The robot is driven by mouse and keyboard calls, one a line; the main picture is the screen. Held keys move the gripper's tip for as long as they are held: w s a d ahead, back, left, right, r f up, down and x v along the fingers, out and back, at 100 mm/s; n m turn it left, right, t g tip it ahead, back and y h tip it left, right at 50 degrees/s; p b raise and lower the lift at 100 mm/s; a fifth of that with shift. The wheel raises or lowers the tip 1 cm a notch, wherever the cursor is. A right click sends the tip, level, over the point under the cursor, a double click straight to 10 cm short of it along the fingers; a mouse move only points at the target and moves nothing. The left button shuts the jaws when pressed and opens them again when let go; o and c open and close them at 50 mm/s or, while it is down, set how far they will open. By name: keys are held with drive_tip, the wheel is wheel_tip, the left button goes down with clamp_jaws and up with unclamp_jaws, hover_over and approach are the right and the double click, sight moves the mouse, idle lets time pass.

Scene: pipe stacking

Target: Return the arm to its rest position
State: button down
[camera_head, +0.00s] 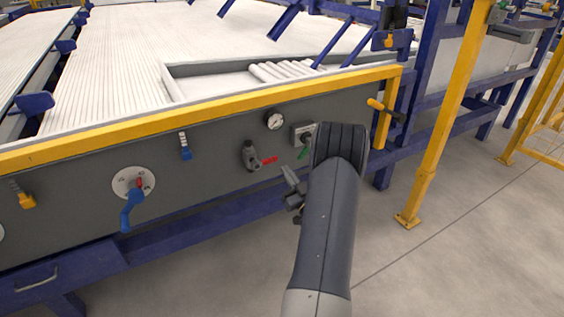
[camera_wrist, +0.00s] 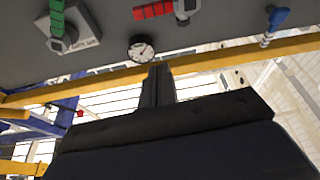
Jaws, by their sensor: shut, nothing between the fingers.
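My gripper (camera_head: 291,183) shows just left of my dark grey arm, in front of the grey side panel of the pipe table. Part of it is hidden behind the arm. In the wrist view its two fingers (camera_wrist: 157,84) are together with nothing between them. Several white pipes (camera_head: 284,70) lie in the recessed tray (camera_head: 215,70) behind the yellow rail, far from the gripper.
The grey panel (camera_head: 75,165) carries a gauge (camera_head: 274,120), a red-handled valve (camera_head: 250,156), a green-handled valve (camera_head: 303,135) and a blue lever (camera_head: 131,205). A yellow rail (camera_head: 200,112) tops it. A yellow post (camera_head: 440,130) stands right. Floor (camera_head: 460,250) at lower right is clear.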

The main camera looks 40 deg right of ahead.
drive_tip(key=shift+s+a+f, duration=0.1)
drive_tip(key=shift+s, duration=0.25)
drive_tip(key=shift+w, duration=0.1)
